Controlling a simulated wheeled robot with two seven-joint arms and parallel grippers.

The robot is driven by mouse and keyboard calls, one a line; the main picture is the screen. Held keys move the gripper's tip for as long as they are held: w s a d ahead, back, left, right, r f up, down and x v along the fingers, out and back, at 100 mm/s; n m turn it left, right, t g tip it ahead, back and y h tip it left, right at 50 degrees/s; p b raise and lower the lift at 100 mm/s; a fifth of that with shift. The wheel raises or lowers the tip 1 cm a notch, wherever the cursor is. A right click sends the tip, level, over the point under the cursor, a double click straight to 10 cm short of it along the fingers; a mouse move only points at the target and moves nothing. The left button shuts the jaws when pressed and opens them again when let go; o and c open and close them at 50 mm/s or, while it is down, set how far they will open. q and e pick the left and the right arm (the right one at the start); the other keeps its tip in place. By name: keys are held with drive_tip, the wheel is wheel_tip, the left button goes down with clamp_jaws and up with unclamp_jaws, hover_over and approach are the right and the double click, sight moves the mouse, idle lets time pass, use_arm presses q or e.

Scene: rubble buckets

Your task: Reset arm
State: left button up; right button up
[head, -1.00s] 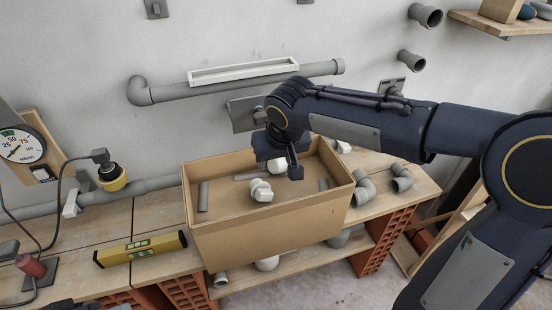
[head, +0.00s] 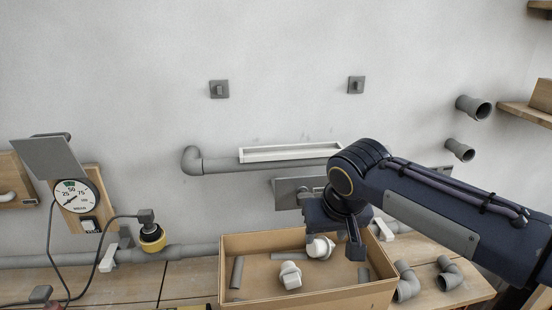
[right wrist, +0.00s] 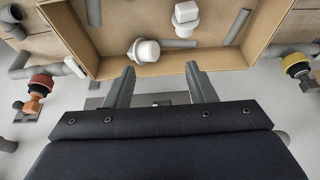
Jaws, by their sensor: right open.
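My right gripper (head: 335,240) points down over the back part of an open cardboard box (head: 300,292). Its two fingers stand apart in the right wrist view (right wrist: 160,82), with nothing between them. A white pipe fitting (head: 320,247) in the box shows close to the fingers in the head view. A second white fitting (head: 290,275) lies nearer the front of the box. Both fittings also show in the right wrist view, ahead of the fingertips. My left gripper is in neither view now.
Grey pipe pieces (head: 237,272) lie in the box. Grey elbows (head: 407,282) stand on the bench right of it. A wall pipe (head: 222,165) with a white tray (head: 290,153) runs behind. A pressure gauge (head: 73,194) hangs at left.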

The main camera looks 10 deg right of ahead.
drive_tip(key=s+d+f+y, duration=0.1)
drive_tip(key=s+f, duration=0.2)
drive_tip(key=s, duration=0.4)
drive_tip(key=s+d+f+m+y, duration=0.1)
drive_tip(key=s+d+f, duration=0.1)
drive_tip(key=s+f, duration=0.2)
drive_tip(key=s+d+f+m+t+y, duration=0.1)
drive_tip(key=s+d+f, duration=0.1)
drive_tip(key=s, duration=0.7)
drive_tip(key=shift+s+f+y, duration=0.3)
drive_tip(key=shift+f, duration=0.45)
